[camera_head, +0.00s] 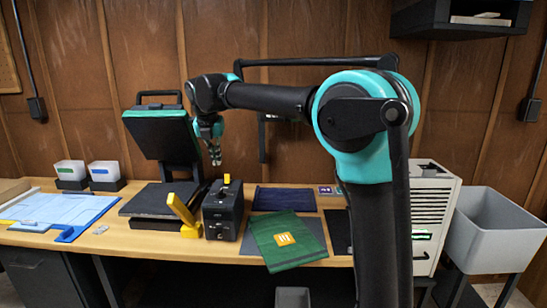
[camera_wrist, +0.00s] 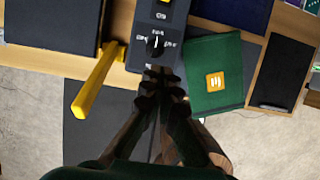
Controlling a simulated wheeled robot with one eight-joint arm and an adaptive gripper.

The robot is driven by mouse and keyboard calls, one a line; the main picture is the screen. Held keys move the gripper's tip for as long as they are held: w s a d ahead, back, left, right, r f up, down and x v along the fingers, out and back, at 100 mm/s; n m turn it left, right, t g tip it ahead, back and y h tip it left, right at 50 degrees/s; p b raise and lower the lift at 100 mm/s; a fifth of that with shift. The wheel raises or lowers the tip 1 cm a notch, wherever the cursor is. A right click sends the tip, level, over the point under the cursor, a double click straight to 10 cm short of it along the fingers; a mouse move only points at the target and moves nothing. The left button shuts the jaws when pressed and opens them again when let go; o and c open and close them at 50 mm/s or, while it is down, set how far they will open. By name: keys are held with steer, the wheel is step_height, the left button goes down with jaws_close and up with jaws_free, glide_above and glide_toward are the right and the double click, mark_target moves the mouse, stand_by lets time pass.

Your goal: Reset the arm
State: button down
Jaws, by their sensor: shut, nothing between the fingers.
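My arm rises from the right of the head view, bends at a large teal joint and reaches left over the bench. My gripper (camera_head: 215,156) hangs down from its end, above a black control box (camera_head: 223,213) with a yellow button on top. In the wrist view, the gripper (camera_wrist: 163,77) shows shut and empty, pointing at the box's front, where a dark knob (camera_wrist: 155,44) sits. It appears apart from the box, though the exact gap is hard to judge.
An open heat press (camera_head: 165,135) with a yellow handle (camera_head: 180,208) stands left of the box. A folded green cloth (camera_head: 285,240) overhangs the wooden bench's (camera_head: 115,240) front edge. A blue mat (camera_head: 60,212) lies left. A grey bin (camera_head: 495,230) stands right.

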steer(key=s+d+f+m, duration=0.3)
steer(key=d+f+m, duration=0.45)
steer(key=d, duration=0.45)
steer(key=s+d+f+m, duration=0.4)
steer(key=d+f+m, duration=0.3)
steer(key=d+m, duration=0.3)
steer(key=s+d+f+m, duration=0.8)
steer(key=s+m, duration=0.1)
steer(key=s, duration=0.1)
steer(key=s+d+f+m, duration=0.8)
steer(key=s+m, duration=0.1)
steer(key=s, duration=0.1)
steer(key=shift+f, duration=0.1)
